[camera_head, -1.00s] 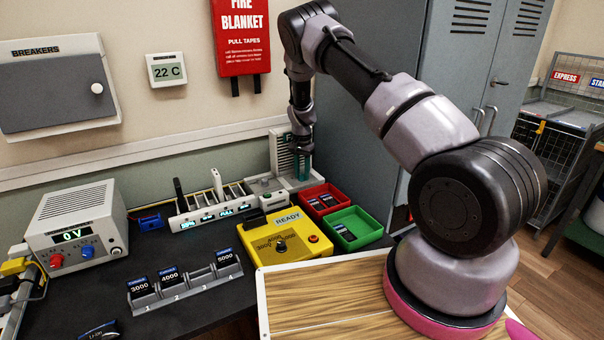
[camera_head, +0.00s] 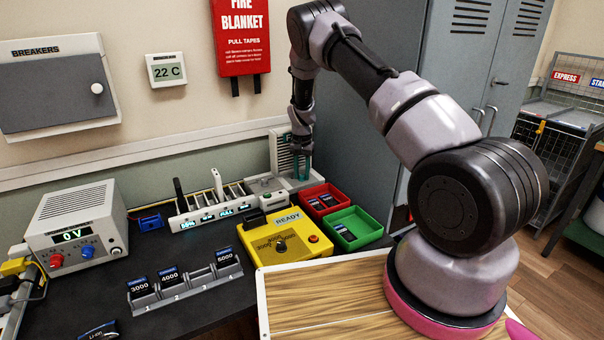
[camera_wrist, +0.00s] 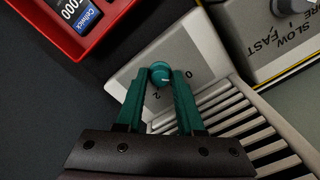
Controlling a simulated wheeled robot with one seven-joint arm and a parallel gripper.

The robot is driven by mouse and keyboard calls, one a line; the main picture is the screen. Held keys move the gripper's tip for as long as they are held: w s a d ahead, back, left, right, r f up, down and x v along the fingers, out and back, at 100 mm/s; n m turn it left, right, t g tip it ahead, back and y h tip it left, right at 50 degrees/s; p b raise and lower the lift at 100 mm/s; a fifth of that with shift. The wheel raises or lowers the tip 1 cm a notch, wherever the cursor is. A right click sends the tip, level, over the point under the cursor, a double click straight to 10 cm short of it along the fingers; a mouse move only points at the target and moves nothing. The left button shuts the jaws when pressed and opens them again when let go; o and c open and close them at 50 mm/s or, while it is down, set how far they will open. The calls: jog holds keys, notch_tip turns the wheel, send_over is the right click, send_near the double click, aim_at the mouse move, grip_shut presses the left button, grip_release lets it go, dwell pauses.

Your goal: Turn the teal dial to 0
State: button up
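The teal dial (camera_wrist: 160,72) sits on a pale grey panel (camera_wrist: 132,78) in the wrist view. A "0" is printed to its right and another mark just below it. My gripper (camera_wrist: 163,74) points down at the dial, its two teal fingers apart, one tip on either side of it. I see no clear sign that the fingers squeeze it. In the head view, my gripper (camera_head: 301,172) is over the grey unit (camera_head: 297,185) at the back of the bench, and the dial cannot be made out there.
A red tray (camera_head: 316,191) and a green tray (camera_head: 374,223) stand close by. The yellow READY box (camera_head: 300,250) is in front. A slotted rack (camera_head: 190,222) stands to the left. A battery holder (camera_head: 185,290) and a power supply (camera_head: 78,220) are farther left.

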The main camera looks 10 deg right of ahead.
aim_at(302, 175)
jog(key=o, duration=0.4)
jog(key=shift+c, duration=0.2)
jog(key=shift+r, duration=0.1)
notch_tip(302, 175, up, 11)
